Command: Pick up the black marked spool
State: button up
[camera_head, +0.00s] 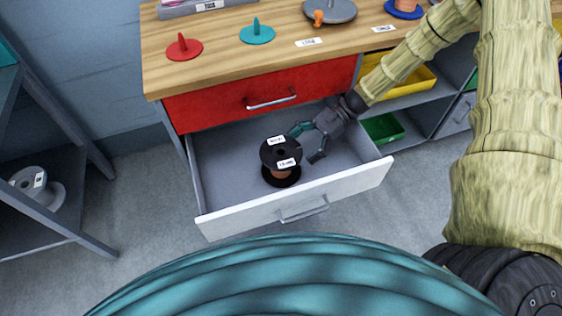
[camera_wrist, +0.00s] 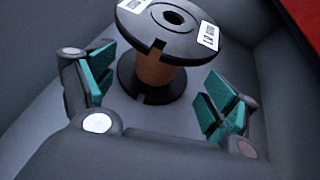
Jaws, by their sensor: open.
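The black marked spool (camera_head: 281,155) stands upright in the open white-fronted drawer (camera_head: 232,194). It has black flanges, a copper-brown core and white labels on its top flange. In the wrist view the spool (camera_wrist: 158,72) stands just beyond the fingertips, around the middle between the two fingers. My gripper (camera_head: 308,143) reaches into the drawer from the right, close beside the spool. In the wrist view my gripper (camera_wrist: 155,95) is open with teal finger pads on either side and nothing held between them. I cannot tell if a finger touches the spool.
A closed red drawer (camera_head: 215,105) lies above the open one, under a wooden top (camera_head: 210,62) with red and teal pegged discs. A yellow bin (camera_head: 415,83) and a green bin (camera_head: 382,128) sit at right. A grey spool (camera_head: 45,187) sits on the left shelf.

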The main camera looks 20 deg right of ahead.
aim_at(286, 159)
jog(key=shift+b+x, duration=0.5)
jog(key=shift+x, duration=2.75)
jog(key=shift+f, duration=0.1)
jog(key=shift+c, duration=0.3)
